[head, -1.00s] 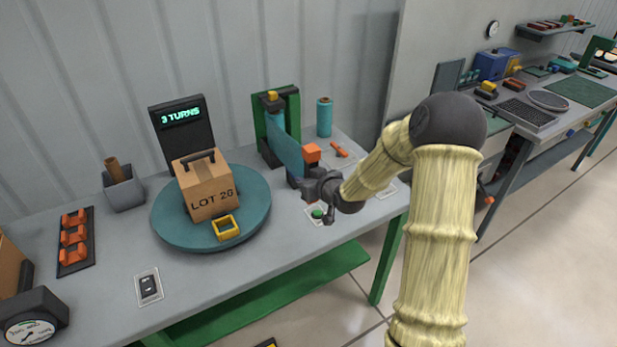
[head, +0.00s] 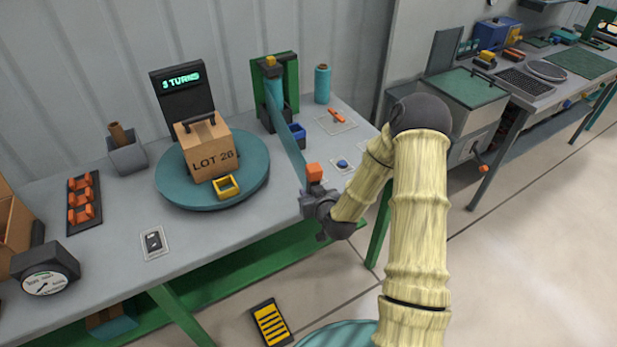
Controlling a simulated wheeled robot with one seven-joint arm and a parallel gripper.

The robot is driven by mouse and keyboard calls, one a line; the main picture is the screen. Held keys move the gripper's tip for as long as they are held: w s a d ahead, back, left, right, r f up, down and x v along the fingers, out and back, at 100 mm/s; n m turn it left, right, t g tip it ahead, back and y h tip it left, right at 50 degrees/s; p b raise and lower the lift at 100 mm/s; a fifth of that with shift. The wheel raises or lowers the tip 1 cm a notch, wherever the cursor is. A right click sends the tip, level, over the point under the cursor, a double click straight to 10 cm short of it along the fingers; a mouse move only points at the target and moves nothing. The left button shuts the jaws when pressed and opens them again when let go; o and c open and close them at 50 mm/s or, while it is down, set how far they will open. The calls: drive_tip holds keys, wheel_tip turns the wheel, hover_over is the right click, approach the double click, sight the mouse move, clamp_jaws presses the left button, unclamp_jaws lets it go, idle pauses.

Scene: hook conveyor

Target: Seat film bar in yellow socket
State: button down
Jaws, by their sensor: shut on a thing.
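The film bar shows as an orange block (head: 315,173) at the end of a teal film strip (head: 287,138). The strip runs from the green dispenser stand (head: 290,82) at the back. My gripper (head: 313,194) is shut on the bar, over the table's front edge, right of the turntable. The fingertips are partly hidden. The yellow socket (head: 227,186) is an open square frame at the front right of the turntable, apart from the bar. It stands in front of the carton (head: 208,148) marked LOT 26.
The teal turntable (head: 170,194) carries the carton. A black display (head: 182,86) reading 3 TURNS stands behind it. The table's front strip is mostly clear.

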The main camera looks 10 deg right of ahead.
drive_tip(key=s+f+m+h, duration=0.1)
drive_tip(key=s+f+h, duration=0.1)
drive_tip(key=s+f, duration=0.4)
drive_tip(key=shift+d+f, duration=0.2)
drive_tip(key=shift+d, duration=0.25)
drive_tip(key=shift+d, duration=0.1)
